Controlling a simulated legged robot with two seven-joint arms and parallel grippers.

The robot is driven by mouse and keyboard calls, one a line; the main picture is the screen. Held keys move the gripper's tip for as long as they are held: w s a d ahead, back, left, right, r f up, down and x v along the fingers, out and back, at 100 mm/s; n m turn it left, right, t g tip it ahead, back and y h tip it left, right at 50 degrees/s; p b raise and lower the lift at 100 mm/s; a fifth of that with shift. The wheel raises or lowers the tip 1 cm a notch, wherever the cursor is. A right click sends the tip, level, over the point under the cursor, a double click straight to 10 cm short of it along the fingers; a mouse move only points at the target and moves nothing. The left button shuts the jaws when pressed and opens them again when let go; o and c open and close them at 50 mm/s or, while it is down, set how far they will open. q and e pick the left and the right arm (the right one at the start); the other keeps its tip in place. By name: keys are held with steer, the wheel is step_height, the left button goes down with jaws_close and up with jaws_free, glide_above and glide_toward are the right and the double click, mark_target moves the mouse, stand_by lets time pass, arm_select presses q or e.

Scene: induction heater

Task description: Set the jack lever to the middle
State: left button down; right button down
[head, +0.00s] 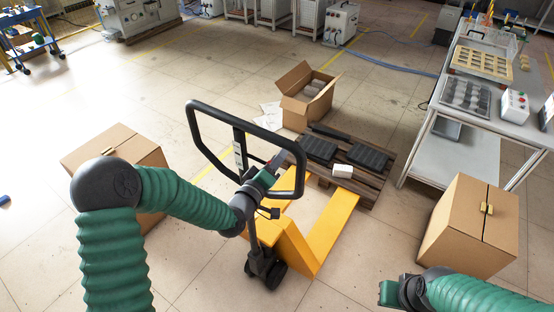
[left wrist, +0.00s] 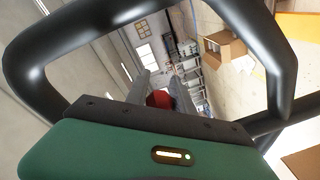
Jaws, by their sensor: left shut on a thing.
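The yellow pallet jack (head: 325,225) stands in the middle of the head view, with its black loop handle (head: 193,130) raised towards me. The handle loop also frames the left wrist view (left wrist: 50,50). My left gripper (head: 277,163) reaches inside the loop. In the left wrist view its grey fingers (left wrist: 160,92) are shut on the red jack lever (left wrist: 159,99). The fingers hide part of the lever, so its exact setting is unclear. My right gripper (head: 386,293) is low at the right, apart from the jack; its fingers are too unclear to judge.
A wooden pallet (head: 372,188) with dark blocks lies beyond the jack forks. An open carton (head: 306,95) is behind it. Closed cartons stand at left (head: 115,150) and right (head: 468,225). A workbench (head: 480,110) fills the right side.

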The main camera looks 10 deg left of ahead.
arm_select(q)
steer(key=shift+a, duration=0.2)
steer(key=c, duration=1.3)
jaws_free()
steer(key=shift+c, duration=0.2)
steer(key=shift+o, duration=1.2)
steer(key=shift+f, duration=0.1)
steer(key=shift+a, duration=0.15)
steer(key=p+v, duration=0.9)
steer(key=v, duration=0.7)
steer(key=shift+s+a, duration=0.15)
steer(key=shift+s, duration=0.2)
